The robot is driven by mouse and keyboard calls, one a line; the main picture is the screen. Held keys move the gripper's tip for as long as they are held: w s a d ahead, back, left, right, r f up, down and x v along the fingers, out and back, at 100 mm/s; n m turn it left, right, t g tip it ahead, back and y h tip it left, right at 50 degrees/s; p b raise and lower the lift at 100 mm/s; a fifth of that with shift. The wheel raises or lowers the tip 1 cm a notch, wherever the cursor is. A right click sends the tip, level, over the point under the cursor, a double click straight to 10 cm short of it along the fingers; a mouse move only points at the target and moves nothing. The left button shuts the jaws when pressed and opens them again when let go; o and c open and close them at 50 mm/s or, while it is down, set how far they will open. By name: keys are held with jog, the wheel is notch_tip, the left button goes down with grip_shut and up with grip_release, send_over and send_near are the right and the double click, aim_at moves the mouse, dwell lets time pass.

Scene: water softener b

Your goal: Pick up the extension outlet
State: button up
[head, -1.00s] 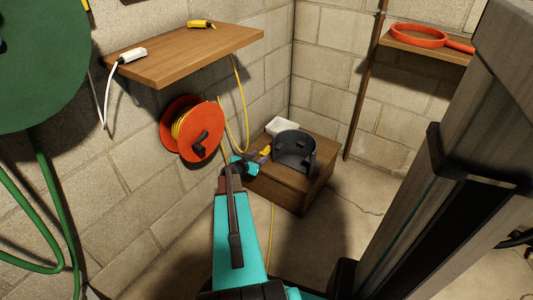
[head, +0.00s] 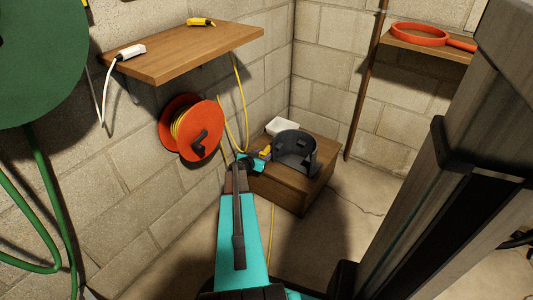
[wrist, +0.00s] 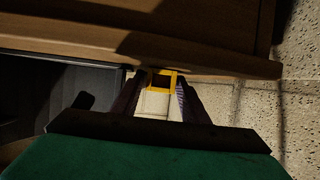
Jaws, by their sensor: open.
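A white outlet-like block (head: 131,51) with a white cord lies on the left of the wall shelf. A small yellow piece (head: 201,22) lies farther back on that shelf. I cannot tell which is the extension outlet. In the wrist view my gripper (wrist: 160,98) is open. A yellow-framed piece (wrist: 163,80) with a cream part below it shows between the fingers. I cannot tell what it is or whether the fingers touch it.
The wooden box (head: 307,193) carries a dark round holder (head: 294,150) and a white block (head: 281,126). An orange reel with yellow cord (head: 197,130) hangs on the wall under the wooden shelf (head: 180,58). A green hose reel (head: 35,60) is at left. Floor is clear right of the box.

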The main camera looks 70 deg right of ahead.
aim_at(263, 153)
jog(key=c, duration=0.8)
notch_tip(263, 153, up, 18)
jog(key=p, duration=0.5)
dwell(0.5)
